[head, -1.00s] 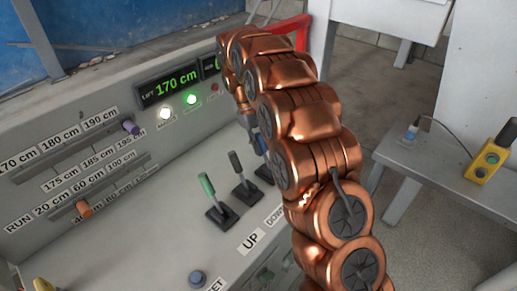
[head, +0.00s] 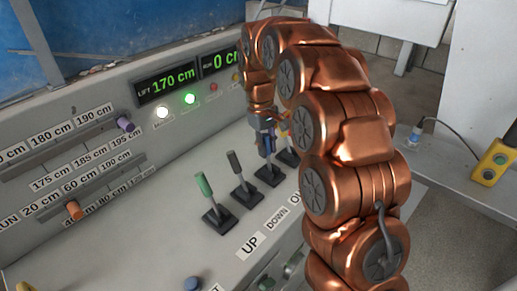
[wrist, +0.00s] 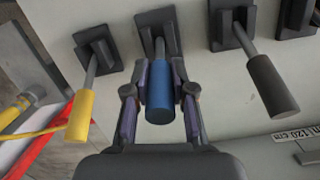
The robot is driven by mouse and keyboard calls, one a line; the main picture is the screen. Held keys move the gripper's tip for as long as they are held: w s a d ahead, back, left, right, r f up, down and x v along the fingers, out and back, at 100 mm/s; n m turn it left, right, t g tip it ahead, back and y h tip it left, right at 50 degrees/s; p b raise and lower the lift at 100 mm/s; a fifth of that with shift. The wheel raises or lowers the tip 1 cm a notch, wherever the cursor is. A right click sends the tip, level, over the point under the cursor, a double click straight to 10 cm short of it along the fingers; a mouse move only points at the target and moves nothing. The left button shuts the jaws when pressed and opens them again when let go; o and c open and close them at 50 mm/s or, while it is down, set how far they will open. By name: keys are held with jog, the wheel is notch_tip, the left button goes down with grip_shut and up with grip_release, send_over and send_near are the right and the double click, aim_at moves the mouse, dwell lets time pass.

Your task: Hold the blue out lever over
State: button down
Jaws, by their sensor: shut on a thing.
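The blue lever (wrist: 160,95) stands between my gripper's two fingers in the wrist view. My gripper (wrist: 159,112) is shut on its blue handle, with a finger on each side. In the head view my gripper (head: 265,132) comes down on the blue lever (head: 268,148) from above, and the arm hides part of it. The lever's grey shaft and dark base show in the wrist view. I cannot tell how far it is tilted.
The yellow lever (wrist: 82,115) is left and the dark grey lever (wrist: 272,85) right of my gripper in the wrist view. The green lever (head: 204,186) is nearer in the head view. The displays (head: 167,85) read LIFT 170 cm and 0 cm. A yellow box (head: 491,165) is at right.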

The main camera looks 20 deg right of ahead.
dwell(0.6)
jog(key=w+a, duration=0.1)
jog(key=w, duration=0.1)
jog(key=w+a+f, duration=0.1)
jog(key=w+a, duration=0.1)
jog(key=shift+w+a, duration=0.25)
jog(key=c, duration=1.7)
grip_release()
jog(key=shift+d, duration=0.2)
jog(key=o, duration=0.7)
jog(key=shift+o, duration=0.2)
jog(key=shift+r, duration=0.1)
notch_tip(320, 180, up, 7)
jog(key=shift+w+a+r, duration=0.15)
jog(key=shift+w+a, duration=0.15)
jog(key=shift+w, duration=0.1)
